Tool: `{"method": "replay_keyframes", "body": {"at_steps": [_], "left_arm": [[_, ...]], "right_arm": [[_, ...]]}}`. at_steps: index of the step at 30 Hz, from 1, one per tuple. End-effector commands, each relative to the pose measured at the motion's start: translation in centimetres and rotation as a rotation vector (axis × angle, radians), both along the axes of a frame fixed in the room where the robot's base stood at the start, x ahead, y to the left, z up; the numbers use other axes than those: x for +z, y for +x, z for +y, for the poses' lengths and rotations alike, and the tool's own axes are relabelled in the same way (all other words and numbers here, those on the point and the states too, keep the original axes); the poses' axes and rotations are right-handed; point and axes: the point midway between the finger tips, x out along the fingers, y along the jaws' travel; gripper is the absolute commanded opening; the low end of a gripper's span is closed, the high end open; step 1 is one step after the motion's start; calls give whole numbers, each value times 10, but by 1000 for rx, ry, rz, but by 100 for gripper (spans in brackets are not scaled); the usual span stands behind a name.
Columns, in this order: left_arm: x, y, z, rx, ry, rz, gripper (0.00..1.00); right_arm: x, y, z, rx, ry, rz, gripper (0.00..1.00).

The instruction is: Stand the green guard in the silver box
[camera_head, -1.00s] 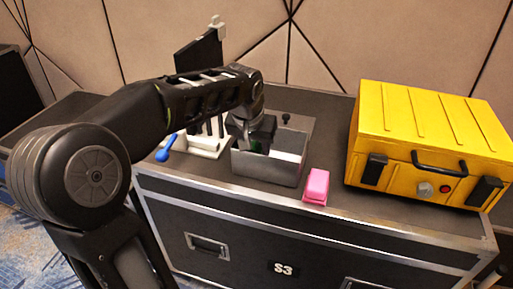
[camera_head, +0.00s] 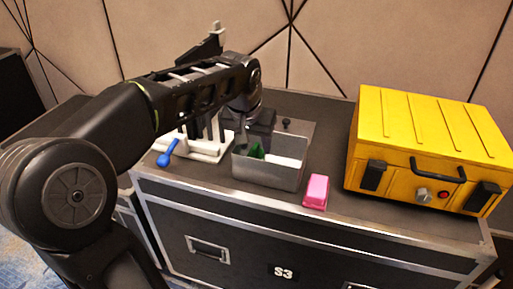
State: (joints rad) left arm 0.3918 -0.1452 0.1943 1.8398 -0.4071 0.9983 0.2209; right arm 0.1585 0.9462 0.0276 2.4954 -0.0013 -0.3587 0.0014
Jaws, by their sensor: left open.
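The silver box (camera_head: 268,173) stands open-topped on the dark case, right of the white rack. The green guard (camera_head: 257,151) is inside the box at its left part, and only its upper part shows above the front wall. My left gripper (camera_head: 250,140) is open, just above and behind the guard at the box's back left. Its fingers are dark and partly hidden, and I cannot tell if they touch the guard. My right gripper is out of view.
A pink block (camera_head: 317,191) lies right of the box. A yellow case (camera_head: 430,150) stands at the right. A blue-handled tool (camera_head: 168,153) lies by the white rack (camera_head: 205,148) at the left. A black knob (camera_head: 287,122) stands behind the box.

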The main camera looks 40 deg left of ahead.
Motion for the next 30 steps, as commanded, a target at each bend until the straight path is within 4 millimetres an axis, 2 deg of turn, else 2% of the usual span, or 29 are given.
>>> {"method": "replay_keyframes", "body": {"at_steps": [1, 3, 7, 11, 30], "left_arm": [[14, -3, -1, 0, 2, -5, 45], [29, -9, -3, 0, 1, -5, 45], [50, -18, -7, 0, 0, -3, 45], [63, -24, -8, 1, 1, -3, 45], [67, -26, -9, 0, 0, 0, 45]], "right_arm": [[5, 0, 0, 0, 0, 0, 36], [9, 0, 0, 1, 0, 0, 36], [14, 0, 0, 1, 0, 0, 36], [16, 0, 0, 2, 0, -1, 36], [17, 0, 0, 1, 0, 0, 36]]}}
